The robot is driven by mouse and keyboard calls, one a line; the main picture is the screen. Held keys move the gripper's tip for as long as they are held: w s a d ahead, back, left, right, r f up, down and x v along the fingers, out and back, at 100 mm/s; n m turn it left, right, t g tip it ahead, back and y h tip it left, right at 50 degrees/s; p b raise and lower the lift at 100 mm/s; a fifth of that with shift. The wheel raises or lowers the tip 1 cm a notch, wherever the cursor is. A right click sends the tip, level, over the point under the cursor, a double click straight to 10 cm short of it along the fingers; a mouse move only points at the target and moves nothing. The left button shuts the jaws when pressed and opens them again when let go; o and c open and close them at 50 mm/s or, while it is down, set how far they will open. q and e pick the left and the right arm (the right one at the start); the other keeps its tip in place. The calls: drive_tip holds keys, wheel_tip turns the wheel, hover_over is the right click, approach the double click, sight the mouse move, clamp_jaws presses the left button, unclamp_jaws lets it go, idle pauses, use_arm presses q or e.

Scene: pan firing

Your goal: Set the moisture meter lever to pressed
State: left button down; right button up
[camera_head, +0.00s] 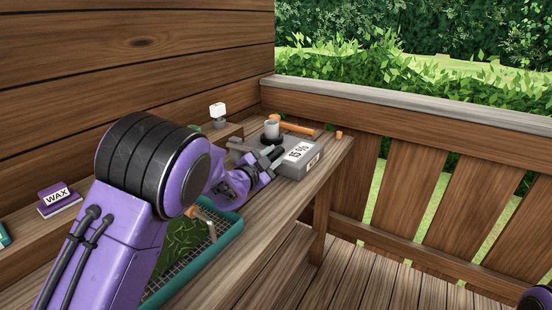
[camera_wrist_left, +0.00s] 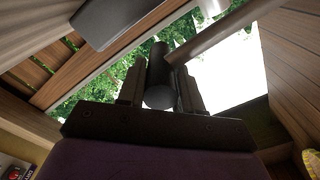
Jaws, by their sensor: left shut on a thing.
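The moisture meter (camera_head: 312,158) is a grey box reading "15 %" on the bench, with a grey cup (camera_head: 271,129) at its back left. Part of a grey box, probably the meter, shows in the left wrist view (camera_wrist_left: 112,20). My left gripper (camera_head: 268,157) is at the meter's left side. In the left wrist view my left gripper (camera_wrist_left: 160,88) is shut on a dark cylinder, likely the lever's grip (camera_wrist_left: 158,75). A grey bar (camera_wrist_left: 215,33) runs from it to the upper right. The lever's angle is unclear. My right gripper is not in view.
A teal-rimmed mesh tray (camera_head: 222,236) of green leaves lies below my left arm. A wooden-handled tool (camera_head: 298,126) and a small cork-like piece (camera_head: 339,134) lie behind the meter. A wax box (camera_head: 58,198) sits at the left. A plank wall and railing bound the bench.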

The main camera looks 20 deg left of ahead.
use_arm(q)
drive_tip(key=c, duration=1.1)
unclamp_jaws()
drive_tip(key=shift+a+f, duration=0.15)
drive_tip(key=shift+a, duration=0.05)
drive_tip(key=o, duration=0.3)
drive_tip(key=shift+a+f, duration=0.1)
drive_tip(key=shift+w, duration=0.15)
drive_tip(key=r+p, duration=0.2)
drive_tip(key=r, duration=0.1)
drive_tip(key=r+p, duration=0.1)
drive_tip(key=p, duration=0.1)
drive_tip(key=shift+s+r, duration=0.35)
drive_tip(key=shift+r, duration=0.05)
drive_tip(key=s+d+r+p, duration=0.2)
drive_tip(key=s+r+p, duration=0.1)
drive_tip(key=s, duration=0.3)
drive_tip(key=s+d+r+p, duration=0.2)
drive_tip(key=s+d+r, duration=0.1)
drive_tip(key=s+r, duration=0.2)
drive_tip(key=shift+s+p, duration=0.4)
drive_tip(key=shift+s, duration=0.3)
